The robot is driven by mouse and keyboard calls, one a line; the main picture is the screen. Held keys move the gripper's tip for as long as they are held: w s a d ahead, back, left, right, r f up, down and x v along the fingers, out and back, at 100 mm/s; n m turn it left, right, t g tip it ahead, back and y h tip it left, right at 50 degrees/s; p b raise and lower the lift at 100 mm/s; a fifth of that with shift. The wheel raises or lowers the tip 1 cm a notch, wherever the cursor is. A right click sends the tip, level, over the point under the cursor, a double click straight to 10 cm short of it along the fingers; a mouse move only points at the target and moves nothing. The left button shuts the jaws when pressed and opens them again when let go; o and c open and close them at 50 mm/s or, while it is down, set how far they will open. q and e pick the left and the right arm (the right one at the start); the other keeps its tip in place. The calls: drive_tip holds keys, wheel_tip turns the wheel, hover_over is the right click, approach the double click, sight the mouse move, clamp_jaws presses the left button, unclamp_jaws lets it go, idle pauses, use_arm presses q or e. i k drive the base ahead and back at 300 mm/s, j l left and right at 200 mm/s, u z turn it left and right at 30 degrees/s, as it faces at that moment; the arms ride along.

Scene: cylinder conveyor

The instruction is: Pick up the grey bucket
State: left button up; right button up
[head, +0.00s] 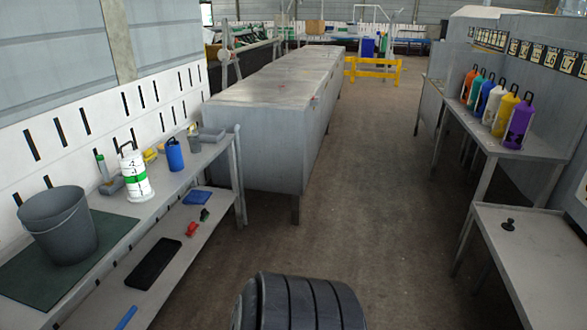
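The grey bucket (62,231) stands upright on a dark green mat (30,276) on the left shelf's top board. Its thin wire handle hangs down against its front side. Its opening faces up, and the inside I can see looks empty. Neither of my grippers shows in the head view. Nothing touches the bucket.
Right of the bucket on the shelf (150,212) stand a white-and-green canister (135,177) and a blue container (175,155). A long grey box-like unit (262,140) stands beyond. Several coloured canisters stand on the right table (500,142). The floor (370,190) between is clear.

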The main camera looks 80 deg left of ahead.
sight(60, 219)
drive_tip(key=u, duration=4.25)
